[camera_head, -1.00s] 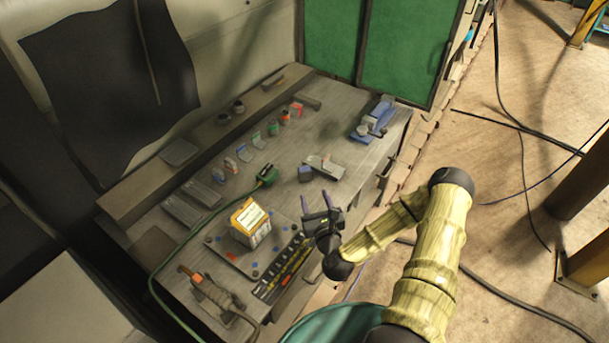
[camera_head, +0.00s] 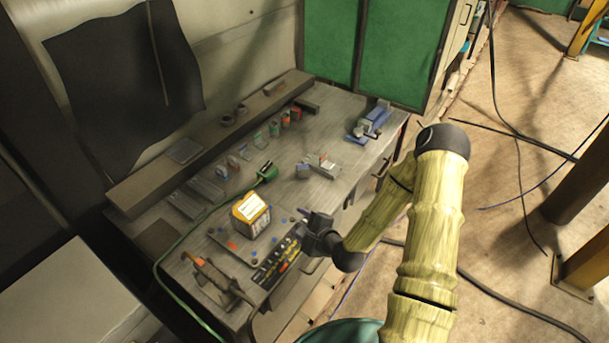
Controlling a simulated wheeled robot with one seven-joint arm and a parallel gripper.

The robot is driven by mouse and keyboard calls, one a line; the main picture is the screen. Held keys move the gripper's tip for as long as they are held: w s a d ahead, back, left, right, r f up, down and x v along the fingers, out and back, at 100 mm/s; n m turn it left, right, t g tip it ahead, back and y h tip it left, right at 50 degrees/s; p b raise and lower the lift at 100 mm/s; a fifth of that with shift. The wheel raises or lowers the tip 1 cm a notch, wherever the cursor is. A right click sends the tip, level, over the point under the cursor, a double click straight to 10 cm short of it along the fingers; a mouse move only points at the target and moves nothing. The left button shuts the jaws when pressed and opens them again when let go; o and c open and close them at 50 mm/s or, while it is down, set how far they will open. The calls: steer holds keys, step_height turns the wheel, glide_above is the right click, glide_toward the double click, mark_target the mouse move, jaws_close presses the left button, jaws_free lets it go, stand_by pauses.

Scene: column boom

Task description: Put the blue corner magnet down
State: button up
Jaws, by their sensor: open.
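A small dark blue block (camera_head: 303,171), which looks like the blue corner magnet, sits on the grey workbench (camera_head: 335,120) right of the green-handled tool. It is too small to make out its shape. My gripper (camera_head: 304,214) is open, over the front edge of the bench, nearer the camera than the block and clearly apart from it. Its wrist hides most of the fingers; only a bluish tip shows. I see nothing held between the fingers, though that gap is largely hidden.
A yellow-and-white box (camera_head: 251,213) stands on a plate left of my gripper, beside a black strip of tools (camera_head: 278,262). A green-handled tool (camera_head: 266,172) with a cable, a grey block (camera_head: 322,162) and a blue vise (camera_head: 371,121) are farther back. Bare bench lies between block and vise.

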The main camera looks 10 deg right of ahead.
steer(key=n, duration=0.1)
steer(key=n+g, duration=0.1)
steer(key=s+n+g+b, duration=0.1)
steer(key=n, duration=0.1)
steer(key=shift+d+f, duration=0.15)
steer(key=shift+f, duration=0.25)
steer(key=s+d+r+n+g+h+b, duration=0.3)
steer(key=s+r+n, duration=0.2)
steer(key=s+n, duration=0.3)
steer(key=s+d+r+n+g+h+b, duration=0.2)
steer(key=s+d+r+n+g+b, duration=0.1)
steer(key=s+r+n, duration=0.3)
steer(key=shift+s+n+g+h, duration=0.4)
steer(key=shift+s+n+g, duration=0.2)
steer(key=shift+s+n, duration=0.35)
steer(key=shift+w+a, duration=0.1)
steer(key=shift+c, duration=0.2)
steer(key=shift+c, duration=1.2)
